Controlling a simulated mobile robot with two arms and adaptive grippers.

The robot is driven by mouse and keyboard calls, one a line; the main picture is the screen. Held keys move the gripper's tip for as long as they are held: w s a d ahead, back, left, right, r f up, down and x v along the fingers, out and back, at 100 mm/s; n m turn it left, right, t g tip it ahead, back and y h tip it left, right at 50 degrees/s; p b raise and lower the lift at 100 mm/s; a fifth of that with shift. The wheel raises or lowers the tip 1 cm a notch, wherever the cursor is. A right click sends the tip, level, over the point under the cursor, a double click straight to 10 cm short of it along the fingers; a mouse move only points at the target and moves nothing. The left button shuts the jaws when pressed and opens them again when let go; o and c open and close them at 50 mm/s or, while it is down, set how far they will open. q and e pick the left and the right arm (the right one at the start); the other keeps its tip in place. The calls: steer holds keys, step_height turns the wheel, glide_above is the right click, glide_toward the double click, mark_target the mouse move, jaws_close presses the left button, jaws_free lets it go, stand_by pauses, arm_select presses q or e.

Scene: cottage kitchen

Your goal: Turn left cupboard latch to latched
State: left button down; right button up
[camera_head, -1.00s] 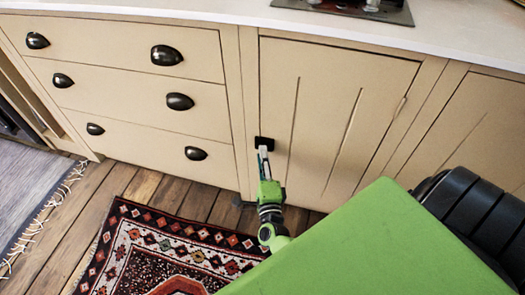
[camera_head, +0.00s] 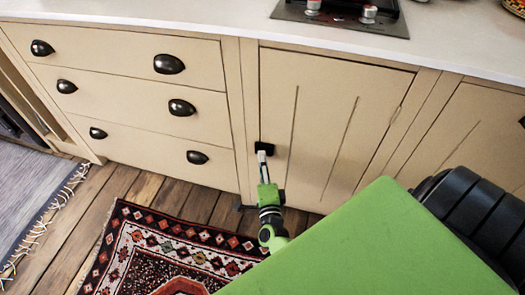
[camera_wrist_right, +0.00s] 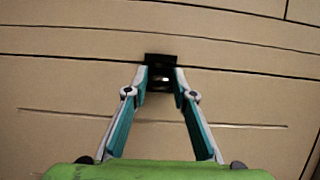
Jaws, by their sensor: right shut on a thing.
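The left cupboard latch (camera_head: 265,148) is a small black fitting at the left edge of the cream cupboard door (camera_head: 325,120). The door looks closed. My right gripper (camera_head: 262,156) reaches up to the latch from below in the head view. In the right wrist view the two fingers (camera_wrist_right: 161,72) come together at the black latch (camera_wrist_right: 161,60), one on each side of its knob. The fingertips partly hide the knob, and its exact turn is hard to tell. My left gripper does not show.
Drawers with black cup handles (camera_head: 168,64) are to the left. A pale worktop (camera_head: 230,18) with a dark hob (camera_head: 345,14) runs above. A patterned rug (camera_head: 165,250) lies on the plank floor. A second cupboard door (camera_head: 470,130) is at the right.

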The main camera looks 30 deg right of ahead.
steer(key=o, duration=1)
steer(key=shift+o, duration=0.5)
steer(key=v, duration=1.2)
